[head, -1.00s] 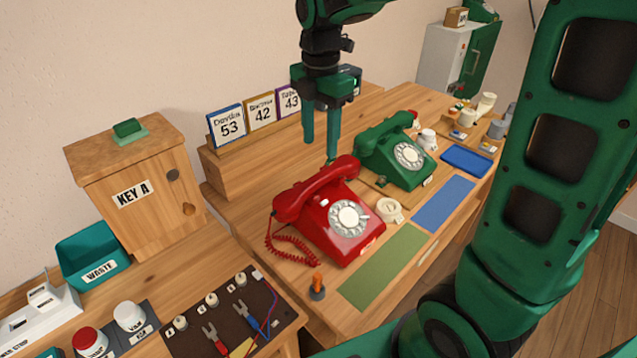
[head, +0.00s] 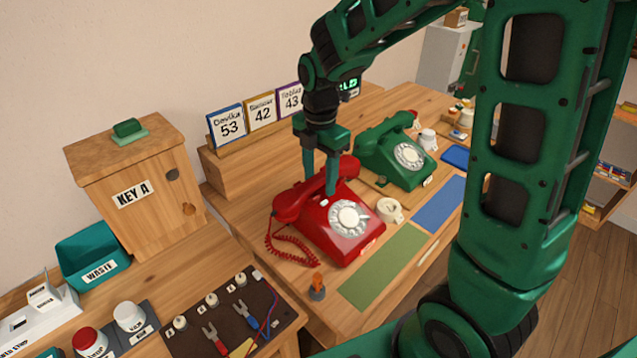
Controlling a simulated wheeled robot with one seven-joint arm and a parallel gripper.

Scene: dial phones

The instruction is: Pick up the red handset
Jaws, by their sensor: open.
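The red handset (head: 290,207) rests on top of the red dial phone (head: 357,241) in the head view, its coiled cord hanging at the left. My gripper (head: 320,188) is open and points down over the handset. One finger is on the far left side of the handset and the other is in front of it, by the phone's body. The handset's middle is partly hidden by the fingers. I cannot tell whether they touch it.
A green dial phone (head: 396,152) stands just behind and to the right. An orange-topped peg (head: 317,287) and a white round piece (head: 390,210) stand near the red phone. Number cards (head: 227,124) stand behind. Green (head: 384,267) and blue (head: 437,203) mats lie in front.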

